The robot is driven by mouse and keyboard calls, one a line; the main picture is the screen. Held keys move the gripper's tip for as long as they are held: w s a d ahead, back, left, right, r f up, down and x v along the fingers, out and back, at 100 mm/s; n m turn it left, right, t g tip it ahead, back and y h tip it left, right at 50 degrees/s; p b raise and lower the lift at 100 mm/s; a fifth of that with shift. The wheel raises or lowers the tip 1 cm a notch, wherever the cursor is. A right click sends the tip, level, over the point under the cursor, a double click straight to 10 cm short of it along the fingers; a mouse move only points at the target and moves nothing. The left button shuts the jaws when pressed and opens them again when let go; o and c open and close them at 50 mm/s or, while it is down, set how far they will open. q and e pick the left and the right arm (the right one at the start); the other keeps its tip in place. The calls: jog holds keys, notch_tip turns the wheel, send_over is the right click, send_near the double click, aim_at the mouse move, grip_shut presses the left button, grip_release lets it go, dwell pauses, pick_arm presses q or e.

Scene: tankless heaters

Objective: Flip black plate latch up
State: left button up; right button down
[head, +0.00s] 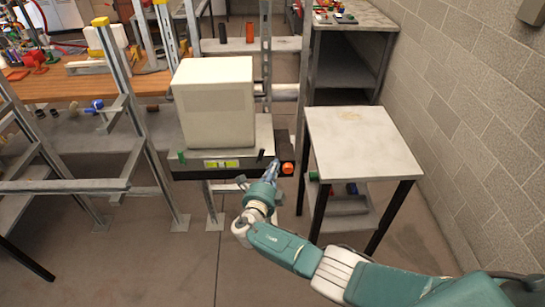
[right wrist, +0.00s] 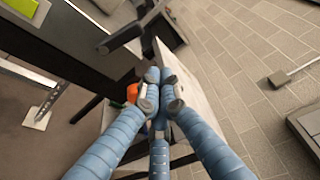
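A heater unit has a low grey base (head: 215,162) with a tall pale box (head: 215,103) on top. At the base's right end is a dark plate (head: 284,146) with an orange knob (head: 288,168) below it. A small black lever (head: 261,155) stands on the front face near that end. In the right wrist view a dark latch-like bar (right wrist: 122,36) sticks out from the black panel, and the orange knob (right wrist: 132,93) is partly hidden behind a finger. My right gripper (head: 271,166) is just in front of this end, its blue fingertips together (right wrist: 160,90) and empty. I cannot tell whether it touches anything.
A small pale-topped table (head: 360,140) with black legs stands to the right, near the block wall (head: 475,100). A metal frame with a wooden bench (head: 60,88) is on the left. The floor (head: 160,265) in front is clear.

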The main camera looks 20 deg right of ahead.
pick_arm(q)
jog(key=shift+w+d+r, duration=0.55)
jog(key=shift+w+d, duration=0.1)
pick_arm(e)
jog(key=shift+f+v, duration=0.15)
jog(key=shift+v, duration=1)
jog(key=shift+f+v, duration=0.15)
jog(key=shift+v, duration=1)
